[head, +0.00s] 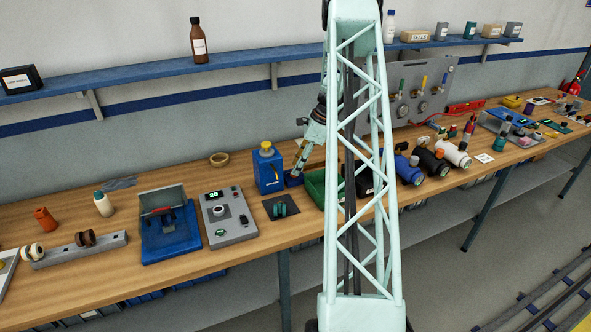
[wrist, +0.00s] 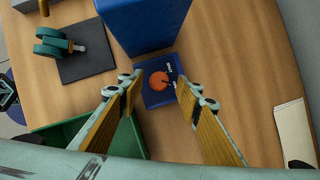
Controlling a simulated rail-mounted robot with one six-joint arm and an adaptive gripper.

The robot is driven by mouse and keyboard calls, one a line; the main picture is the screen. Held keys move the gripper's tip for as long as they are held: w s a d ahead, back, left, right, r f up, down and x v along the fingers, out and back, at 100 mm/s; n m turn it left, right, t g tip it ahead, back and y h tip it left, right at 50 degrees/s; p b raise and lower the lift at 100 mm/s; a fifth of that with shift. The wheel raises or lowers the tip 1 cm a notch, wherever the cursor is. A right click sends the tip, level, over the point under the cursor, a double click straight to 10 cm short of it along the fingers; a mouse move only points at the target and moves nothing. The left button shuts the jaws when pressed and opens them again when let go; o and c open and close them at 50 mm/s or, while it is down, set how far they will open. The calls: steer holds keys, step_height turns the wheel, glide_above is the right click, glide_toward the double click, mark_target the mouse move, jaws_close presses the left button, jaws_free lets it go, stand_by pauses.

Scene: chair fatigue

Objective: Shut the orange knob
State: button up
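The orange knob (wrist: 160,81) is a round dial on a small blue base (wrist: 152,98) in the wrist view. Small white labels lie beside it, too small to read surely. A dark line crosses the knob's face. My gripper (wrist: 161,84) is open, one finger on each side of the knob in the picture, with nothing between them. I cannot tell how far above the knob the fingertips are. In the head view my gripper (head: 295,174) points down beside the blue box (head: 268,172); the knob is hidden there.
The blue box (wrist: 145,22) stands right behind the base. A green bin (wrist: 70,138) is at the lower left, partly under a finger. A dark mat (wrist: 84,62) with a green-wheeled part (wrist: 58,43) lies left. Bare wooden bench (wrist: 235,60) is free to the right.

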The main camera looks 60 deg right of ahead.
steer(key=shift+x, duration=1)
steer(key=shift+c, duration=0.7)
steer(key=c, duration=0.7)
